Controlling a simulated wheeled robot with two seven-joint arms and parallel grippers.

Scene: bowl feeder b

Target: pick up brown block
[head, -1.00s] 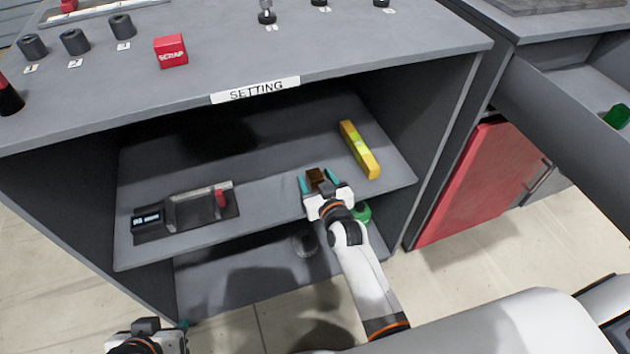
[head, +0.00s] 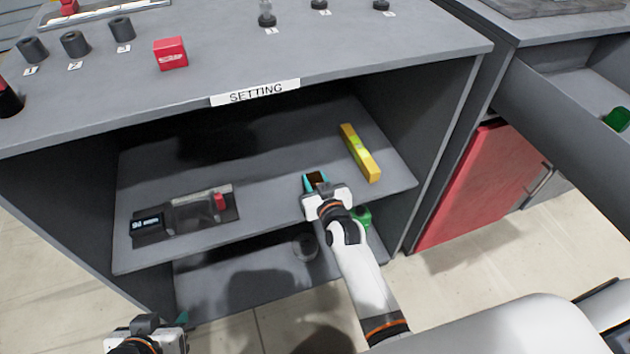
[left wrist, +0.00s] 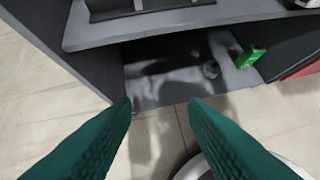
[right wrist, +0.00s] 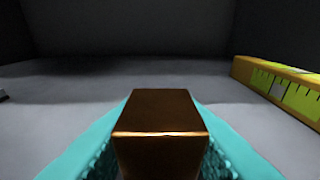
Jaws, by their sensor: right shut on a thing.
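The brown block (right wrist: 160,115) sits between the teal fingers of my right gripper in the right wrist view. In the head view the block (head: 316,178) shows only in part between the fingertips, over the upper shelf inside the cabinet. My right gripper (head: 315,182) is shut on it. Whether the block touches the shelf cannot be told. My left gripper (left wrist: 160,105) is open and empty in the left wrist view, with its fingers wide apart. In the head view it is low at the left, outside the cabinet.
A yellow level (head: 360,153) lies on the upper shelf (head: 270,160), right of my right gripper. A dark device with a display (head: 185,214) lies at the shelf's left. A green object (head: 362,216) and a grey ring (head: 305,246) are on the lower shelf. The cabinet top overhangs the shelves.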

